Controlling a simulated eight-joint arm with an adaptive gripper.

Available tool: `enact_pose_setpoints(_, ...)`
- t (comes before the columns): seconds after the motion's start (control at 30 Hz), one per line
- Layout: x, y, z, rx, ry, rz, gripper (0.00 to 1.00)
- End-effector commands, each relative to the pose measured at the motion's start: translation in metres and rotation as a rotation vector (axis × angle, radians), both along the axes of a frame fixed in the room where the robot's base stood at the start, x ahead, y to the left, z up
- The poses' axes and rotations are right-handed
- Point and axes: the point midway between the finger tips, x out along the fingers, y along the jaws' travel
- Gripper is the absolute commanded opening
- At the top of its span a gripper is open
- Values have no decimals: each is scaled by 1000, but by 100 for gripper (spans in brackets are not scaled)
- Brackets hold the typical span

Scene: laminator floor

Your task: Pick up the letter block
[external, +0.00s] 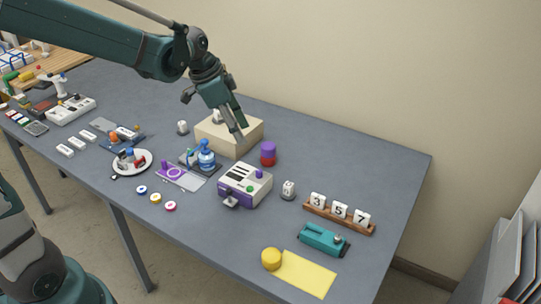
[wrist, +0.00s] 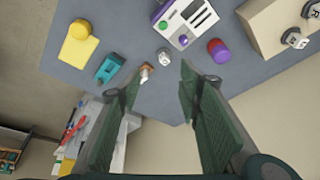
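In the external view a small white block (external: 217,115) shows at the beige box (external: 228,138), partly hidden by my gripper. Another white block (external: 182,127) stands on a dark round base left of the box. A third white block (external: 288,187) stands on a dark base near the number rack. Wrist view: a block marked R (wrist: 315,11) and another marked block (wrist: 294,38) are at the right by the box; the third block (wrist: 163,55) shows between my fingers, farther away. My gripper (external: 237,132) is above the box, its fingers (wrist: 158,85) apart and empty.
A purple and red cylinder (external: 268,153) stands right of the box. A white and purple machine (external: 244,185) is in front. A wooden rack (external: 338,217) holds blocks 3, 5 and 7. A teal tool (external: 323,239) and yellow sheet (external: 305,276) lie front right. The table's back right is clear.

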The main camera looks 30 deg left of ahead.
Motion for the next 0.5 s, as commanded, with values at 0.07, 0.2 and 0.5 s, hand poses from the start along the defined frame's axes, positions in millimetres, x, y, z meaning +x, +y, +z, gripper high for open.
enact_pose_setpoints(0.07, 11, -4, -10, 1, 7, -39, 35)
enact_pose_setpoints(0.2, 28, -11, -26, 0, 17, -110, 35)
enact_pose_setpoints(0.5, 63, -27, -66, -5, 35, -265, 35)
